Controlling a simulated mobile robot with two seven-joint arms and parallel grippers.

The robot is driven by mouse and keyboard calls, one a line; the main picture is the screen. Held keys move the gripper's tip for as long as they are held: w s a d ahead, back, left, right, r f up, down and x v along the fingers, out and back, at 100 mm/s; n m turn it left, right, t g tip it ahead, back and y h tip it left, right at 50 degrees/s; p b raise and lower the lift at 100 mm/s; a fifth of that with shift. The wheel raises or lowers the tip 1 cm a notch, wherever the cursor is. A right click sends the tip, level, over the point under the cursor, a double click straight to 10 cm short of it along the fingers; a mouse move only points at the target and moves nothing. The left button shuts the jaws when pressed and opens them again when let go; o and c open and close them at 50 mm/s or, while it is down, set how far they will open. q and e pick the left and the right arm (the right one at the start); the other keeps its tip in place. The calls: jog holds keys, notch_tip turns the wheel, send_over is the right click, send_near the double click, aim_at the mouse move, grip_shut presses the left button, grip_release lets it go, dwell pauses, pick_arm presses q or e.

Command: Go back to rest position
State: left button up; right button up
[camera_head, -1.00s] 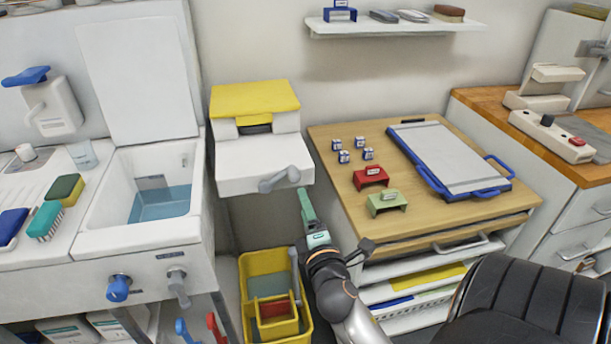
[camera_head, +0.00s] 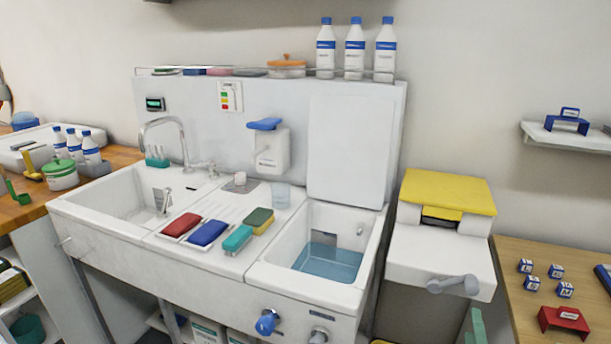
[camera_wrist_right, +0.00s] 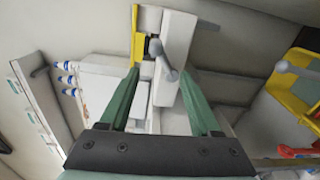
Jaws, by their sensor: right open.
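My right gripper (camera_head: 475,328) shows only as a bit of green finger at the bottom edge of the head view, in front of the white machine with the yellow lid (camera_head: 447,190). In the right wrist view its two green fingers (camera_wrist_right: 160,75) stand apart with nothing between them. Beyond the fingers, the white machine (camera_wrist_right: 177,40) and its grey crank handle (camera_wrist_right: 165,62) show at the top. Whether the fingers touch anything is hard to tell, but a gap seems to show. My left gripper is not in view.
A white double sink (camera_head: 110,205) with water in its right basin stands at the centre. A wooden table (camera_head: 510,262) with small cubes (camera_head: 534,284) and a red stand (camera_head: 564,320) is at the right.

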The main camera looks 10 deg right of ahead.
jog(key=s+a+f+m+g+y+p, duration=0.2)
jog(key=s+a+f+m+y, duration=0.3)
jog(key=a+f, duration=0.5)
jog(key=s+a+f+m+g+y+p, duration=0.3)
jog(key=s+a+f+m+g+y, duration=0.1)
jog(key=s+a+f, duration=0.4)
notch_tip(320, 180, down, 2)
jog(key=shift+s+a+m+y, duration=0.3)
jog(key=shift+a+m+y, duration=0.6)
jog(key=shift+a+y, duration=0.3)
jog(key=shift+w, duration=0.1)
